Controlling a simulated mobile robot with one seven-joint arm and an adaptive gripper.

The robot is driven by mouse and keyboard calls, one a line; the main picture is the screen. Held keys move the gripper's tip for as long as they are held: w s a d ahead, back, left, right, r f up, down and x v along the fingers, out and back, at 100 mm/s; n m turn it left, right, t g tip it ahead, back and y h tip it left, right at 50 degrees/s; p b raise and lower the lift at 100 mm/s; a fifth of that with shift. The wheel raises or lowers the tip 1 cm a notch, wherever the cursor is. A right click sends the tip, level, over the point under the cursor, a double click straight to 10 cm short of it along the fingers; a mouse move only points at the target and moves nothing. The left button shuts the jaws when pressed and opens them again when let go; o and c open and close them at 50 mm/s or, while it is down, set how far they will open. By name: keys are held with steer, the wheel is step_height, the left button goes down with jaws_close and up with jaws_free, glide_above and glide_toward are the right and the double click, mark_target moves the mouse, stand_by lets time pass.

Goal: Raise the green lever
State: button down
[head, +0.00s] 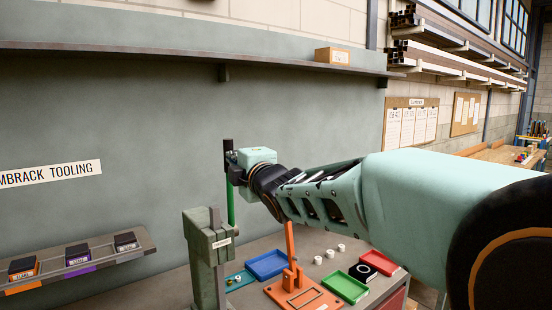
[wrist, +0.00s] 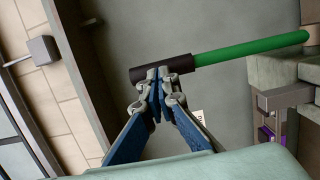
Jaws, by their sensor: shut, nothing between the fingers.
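The green lever (head: 230,208) stands nearly upright from the top of the grey-green press (head: 208,240) in the head view, with a black grip at its upper end. In the wrist view the lever's green rod (wrist: 250,50) runs from the press at right to the black grip (wrist: 145,75). My gripper (wrist: 160,76) is shut, its fingertips together over the black grip in that view. In the head view my gripper (head: 234,166) is right beside the grip. I cannot tell whether the tips touch it. Nothing shows between the fingers.
An orange lever (head: 290,245) stands on an orange plate. Near it are a blue tray (head: 267,264), a green tray (head: 345,287), a red tray (head: 380,262) and small white cylinders. A shelf (head: 180,56) runs along the wall above. A lower rack (head: 80,262) holds dark blocks at left.

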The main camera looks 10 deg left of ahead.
steer(key=shift+w+a+r+g+p, duration=0.2)
steer(key=shift+w+a+g+p, duration=0.1)
steer(key=shift+w+a, duration=0.8)
steer(key=shift+s, duration=0.2)
